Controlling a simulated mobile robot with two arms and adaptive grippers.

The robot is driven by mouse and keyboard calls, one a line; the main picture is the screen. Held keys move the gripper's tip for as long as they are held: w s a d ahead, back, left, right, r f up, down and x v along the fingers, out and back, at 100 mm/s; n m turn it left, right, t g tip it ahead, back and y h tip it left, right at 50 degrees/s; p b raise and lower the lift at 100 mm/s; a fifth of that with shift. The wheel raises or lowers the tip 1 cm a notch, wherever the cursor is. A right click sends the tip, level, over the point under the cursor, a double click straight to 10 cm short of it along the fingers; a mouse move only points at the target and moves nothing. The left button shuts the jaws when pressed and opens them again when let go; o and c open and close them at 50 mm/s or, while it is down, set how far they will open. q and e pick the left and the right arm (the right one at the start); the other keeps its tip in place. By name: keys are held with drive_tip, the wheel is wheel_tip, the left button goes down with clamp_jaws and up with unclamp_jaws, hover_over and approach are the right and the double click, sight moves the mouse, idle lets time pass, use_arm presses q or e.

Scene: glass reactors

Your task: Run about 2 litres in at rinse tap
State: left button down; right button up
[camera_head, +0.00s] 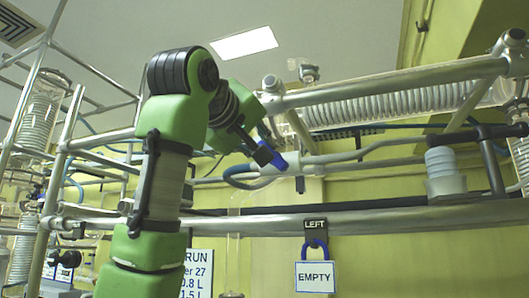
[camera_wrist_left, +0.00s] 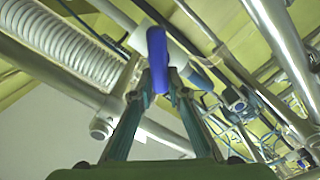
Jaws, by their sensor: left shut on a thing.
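A blue tap lever (camera_head: 279,161) sits on a pale valve body on a horizontal pipe, right of the middle of the head view. My left gripper (camera_head: 268,155) reaches it from the upper left and is shut on the lever. In the left wrist view, the blue lever (camera_wrist_left: 157,50) stands between the two fingertips of my left gripper (camera_wrist_left: 160,84). A pale valve body (camera_wrist_left: 183,45) shows behind it. The lever's far side is partly hidden by the fingers. My right gripper is in neither view.
Steel frame rails (camera_head: 390,84) and a coiled glass condenser (camera_head: 400,104) run close above the tap. A LEFT label (camera_head: 315,225) and an EMPTY sign (camera_head: 315,277) hang below. A partly hidden RUN notice (camera_head: 198,273) is behind my arm. More glassware (camera_head: 40,110) stands at left.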

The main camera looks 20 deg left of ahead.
use_arm(q)
drive_tip(key=shift+a+f+n+b, duration=0.15)
drive_tip(key=shift+n+b, duration=0.2)
drive_tip(key=shift+n, duration=0.65)
drive_tip(key=c, duration=2)
unclamp_jaws()
drive_tip(key=shift+o, duration=0.2)
drive_tip(key=shift+s+a, duration=0.1)
drive_tip(key=shift+s, duration=0.05)
drive_tip(key=s, duration=1.2)
drive_tip(key=shift+a, duration=0.2)
